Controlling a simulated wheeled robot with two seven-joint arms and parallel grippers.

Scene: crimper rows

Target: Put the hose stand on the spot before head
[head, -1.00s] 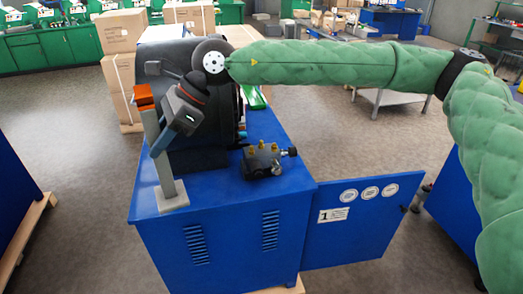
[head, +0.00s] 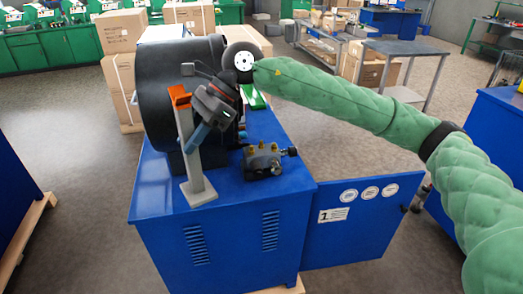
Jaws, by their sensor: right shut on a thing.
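The hose stand (head: 191,155) is a grey upright post with an orange top and a small flat grey base. My right gripper (head: 199,136) is shut on its post from the right, below the orange top. The stand is close to upright over the front left of the blue cabinet top (head: 233,195); I cannot tell if its base touches. The large black round crimper head (head: 160,95) is just behind the stand, partly hidden by it and my gripper. My left gripper is not in view.
A dark valve block with brass fittings (head: 263,163) stands on the cabinet top right of the stand. A green piece (head: 254,96) lies farther back. A blue panel with labels (head: 357,220) juts out at the right. Cardboard boxes (head: 123,80) stand behind.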

